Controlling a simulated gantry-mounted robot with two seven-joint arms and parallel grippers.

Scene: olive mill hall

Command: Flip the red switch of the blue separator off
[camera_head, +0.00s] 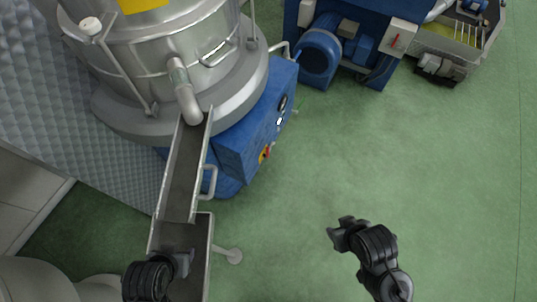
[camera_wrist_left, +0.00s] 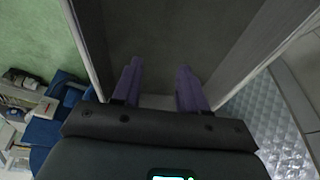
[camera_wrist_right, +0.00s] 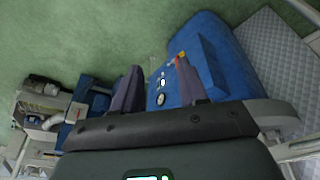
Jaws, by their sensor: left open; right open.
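A steel drum machine on a blue base (camera_head: 240,140) stands at the upper left of the head view; I take it for the blue separator. A red rotary switch on a yellow plate (camera_head: 265,153) sits on the base's right-hand face, partly seen edge-on. In the right wrist view the blue base (camera_wrist_right: 208,55) shows beyond the fingers, with red and yellow (camera_wrist_right: 177,60) near its edge. My left gripper (camera_head: 183,263) is open and empty above the steel chute (camera_head: 183,170). My right gripper (camera_head: 338,234) is open and empty over the floor, well right of the switch.
Another blue machine (camera_head: 340,40) with a motor stands at the top; its pale box (camera_head: 396,37) carries a red lever. A handle (camera_head: 209,182) sticks out beside the chute. The green floor (camera_head: 440,170) at the right is clear.

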